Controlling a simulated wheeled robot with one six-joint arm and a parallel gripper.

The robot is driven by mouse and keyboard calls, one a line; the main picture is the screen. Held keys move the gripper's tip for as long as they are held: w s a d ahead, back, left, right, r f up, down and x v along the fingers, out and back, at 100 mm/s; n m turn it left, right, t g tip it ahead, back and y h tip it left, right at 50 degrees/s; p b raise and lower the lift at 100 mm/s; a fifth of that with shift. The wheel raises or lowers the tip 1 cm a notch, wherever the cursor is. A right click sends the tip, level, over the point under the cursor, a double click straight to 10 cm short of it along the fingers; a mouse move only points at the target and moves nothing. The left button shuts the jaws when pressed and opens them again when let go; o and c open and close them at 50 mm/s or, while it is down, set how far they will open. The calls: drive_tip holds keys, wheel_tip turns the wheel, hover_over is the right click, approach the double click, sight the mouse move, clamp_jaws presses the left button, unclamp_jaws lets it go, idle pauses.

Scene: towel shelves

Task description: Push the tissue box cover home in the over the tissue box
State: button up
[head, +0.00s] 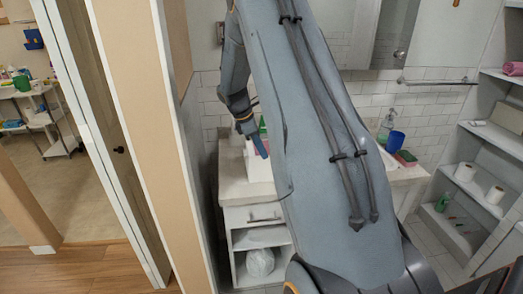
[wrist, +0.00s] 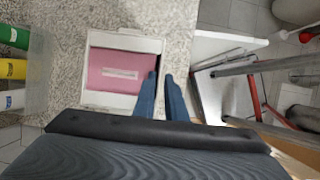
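In the wrist view, a pink tissue box (wrist: 115,72) with a pale slot on top sits inside the white tissue box cover (wrist: 125,39), whose walls frame it. A narrow dark gap shows between the pink box and the cover's right wall. My gripper (wrist: 161,76) has its two blue fingers close together, one on each side of that right wall, and appears shut on it. The fingers hide the wall's near part. In the head view, the white cover (head: 259,176) stands on the counter, with my gripper (head: 261,147) at its top; my arm hides much of it.
The stone counter (wrist: 192,20) has bare room above the cover in the wrist view. A clear organizer with green, yellow and white items (wrist: 14,68) stands at left. A blue cup (head: 395,141) and soap bottle (head: 386,124) stand farther right in the head view.

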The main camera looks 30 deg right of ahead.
drive_tip(key=shift+o, duration=0.8)
drive_tip(key=shift+f, duration=0.1)
drive_tip(key=shift+b+v, duration=1.35)
drive_tip(key=shift+v, duration=2.65)
drive_tip(key=shift+d, duration=0.1)
drive_tip(key=s+a+f+m+t+y+b, duration=0.1)
drive_tip(key=s+a+m, duration=0.3)
drive_tip(key=s+a, duration=0.4)
drive_tip(key=s+a+f+m+t+y+b, duration=0.1)
drive_tip(key=s+a+f+m, duration=0.3)
drive_tip(key=s+a, duration=0.4)
drive_tip(key=s+a+f+m+t+y+b, duration=0.1)
drive_tip(key=s+a+f+m+y, duration=0.1)
drive_tip(key=s+a+m, duration=0.3)
drive_tip(key=s+a, duration=0.3)
drive_tip(key=a, duration=0.1)
drive_tip(key=shift+f, duration=0.2)
